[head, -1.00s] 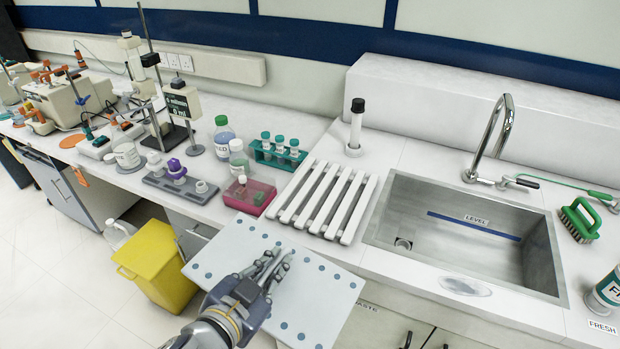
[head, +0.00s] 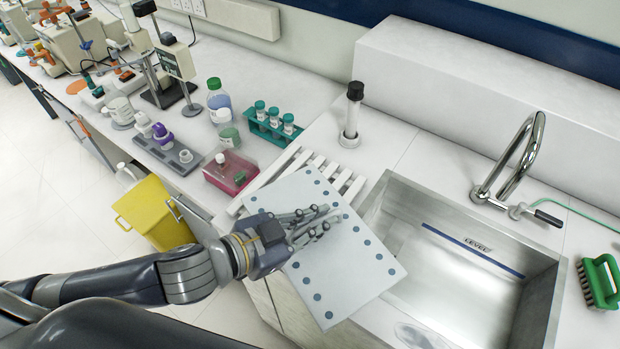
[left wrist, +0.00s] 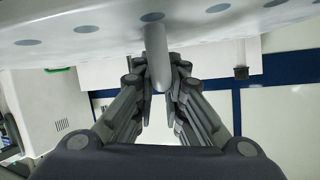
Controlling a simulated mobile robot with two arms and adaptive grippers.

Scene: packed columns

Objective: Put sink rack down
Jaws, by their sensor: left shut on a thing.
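The sink rack, a flat white board with rows of blue-grey dots (head: 345,272), is held up over the counter's front edge, tilted, beside the sink's left side. My left gripper (head: 328,220) lies across it, shut on it. In the left wrist view the fingers (left wrist: 160,85) close around a grey peg-like handle that stands off the board, and the board's dotted face (left wrist: 105,22) fills the top. The sink (head: 475,262) is empty, its left front corner partly behind the board. My right gripper is not in view.
A white slatted drainer (head: 352,186) lies left of the sink, partly hidden by the board. A pink box (head: 230,172), a green tube rack (head: 268,128) and a black-capped cylinder (head: 352,112) stand close by. The tap (head: 515,165) and a green brush (head: 598,282) are at right.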

